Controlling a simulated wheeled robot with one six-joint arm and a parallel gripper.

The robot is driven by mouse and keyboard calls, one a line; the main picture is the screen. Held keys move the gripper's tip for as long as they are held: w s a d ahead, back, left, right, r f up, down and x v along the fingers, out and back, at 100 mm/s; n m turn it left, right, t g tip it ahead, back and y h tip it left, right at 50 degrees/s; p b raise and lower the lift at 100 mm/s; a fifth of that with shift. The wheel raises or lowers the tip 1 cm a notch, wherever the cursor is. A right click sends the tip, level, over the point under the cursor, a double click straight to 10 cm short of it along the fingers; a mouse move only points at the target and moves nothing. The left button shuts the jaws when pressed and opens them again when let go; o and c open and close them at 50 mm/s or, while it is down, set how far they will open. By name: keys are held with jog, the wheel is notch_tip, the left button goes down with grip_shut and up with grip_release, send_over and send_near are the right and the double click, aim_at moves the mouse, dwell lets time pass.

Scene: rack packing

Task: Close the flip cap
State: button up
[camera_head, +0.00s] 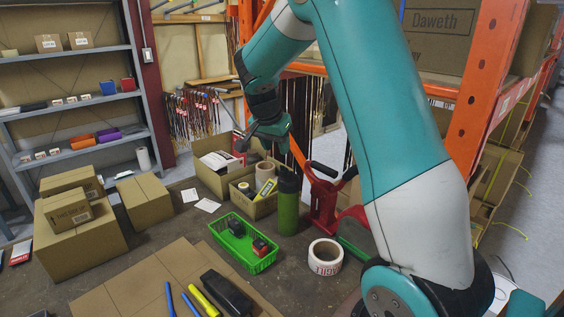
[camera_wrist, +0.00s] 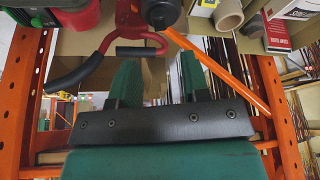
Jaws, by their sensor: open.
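A green bottle (camera_head: 287,212) with a dark top (camera_head: 289,178) stands upright on the table in the head view. In the wrist view its dark round top (camera_wrist: 160,12) shows at the upper edge, partly cut off. I cannot tell the angle of the flip cap. My gripper (camera_head: 272,137) is above the bottle and a little to its left in the head view, apart from it. In the wrist view my gripper (camera_wrist: 160,84) has its two green fingers spread with nothing between them.
A red tool with black handles (camera_head: 325,200) stands close right of the bottle. An open carton (camera_head: 240,206) and a green basket (camera_head: 233,254) are at its left. A tape roll (camera_head: 325,257) lies in front. Orange rack posts (camera_head: 487,90) rise at right.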

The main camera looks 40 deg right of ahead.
aim_at(282, 166)
jog(key=p+x, duration=0.1)
jog(key=x, duration=0.7)
jog(key=shift+c, duration=0.4)
grip_shut()
